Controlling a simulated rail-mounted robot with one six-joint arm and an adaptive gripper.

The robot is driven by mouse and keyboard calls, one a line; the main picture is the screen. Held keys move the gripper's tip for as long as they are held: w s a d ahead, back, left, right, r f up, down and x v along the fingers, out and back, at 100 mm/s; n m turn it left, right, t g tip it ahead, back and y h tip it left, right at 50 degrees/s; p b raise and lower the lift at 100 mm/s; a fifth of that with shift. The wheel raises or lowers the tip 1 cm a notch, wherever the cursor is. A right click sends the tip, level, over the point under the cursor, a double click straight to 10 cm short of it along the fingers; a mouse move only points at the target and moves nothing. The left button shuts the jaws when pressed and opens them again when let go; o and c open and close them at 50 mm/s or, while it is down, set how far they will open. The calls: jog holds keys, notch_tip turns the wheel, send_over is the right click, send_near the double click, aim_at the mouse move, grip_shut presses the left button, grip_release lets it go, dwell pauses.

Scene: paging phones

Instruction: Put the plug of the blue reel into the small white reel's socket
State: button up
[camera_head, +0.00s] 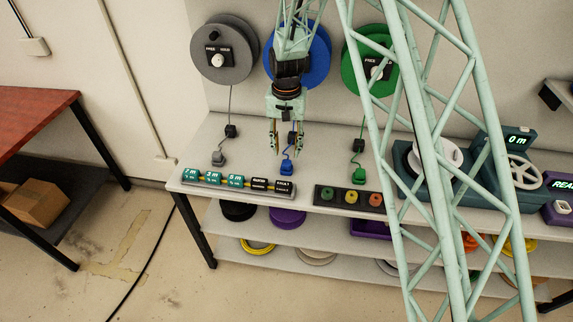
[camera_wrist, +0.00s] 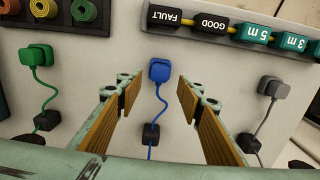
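The blue plug (camera_head: 287,168) lies on the white bench top on a short blue cord below the blue reel (camera_head: 318,58), which is on the wall and partly hidden by my arm. My gripper (camera_head: 286,151) points down just above and behind the plug, open and empty. In the wrist view the blue plug (camera_wrist: 160,70) shows beyond and between the parted fingers, with its cord running back to a black block (camera_wrist: 151,134). The small white reel (camera_head: 436,158) is on a dark teal unit at the right, partly behind my lattice frame. Its socket cannot be made out.
A grey plug (camera_head: 218,158) lies left and a green plug (camera_head: 359,175) right of the blue one. A winder with a white wheel (camera_head: 525,172) stands farther right.

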aim_at(287, 163)
jog(key=shift+f+b, duration=1.55)
jog(key=shift+f, duration=1.75)
jog(key=shift+c, duration=0.5)
jog(key=c, duration=0.6)
jog(key=shift+r, duration=0.15)
jog(key=shift+c, duration=0.4)
notch_tip(287, 163, up, 23)
jog(key=p, duration=0.9)
jog(key=shift+p, duration=0.4)
jog(key=shift+d, duration=0.1)
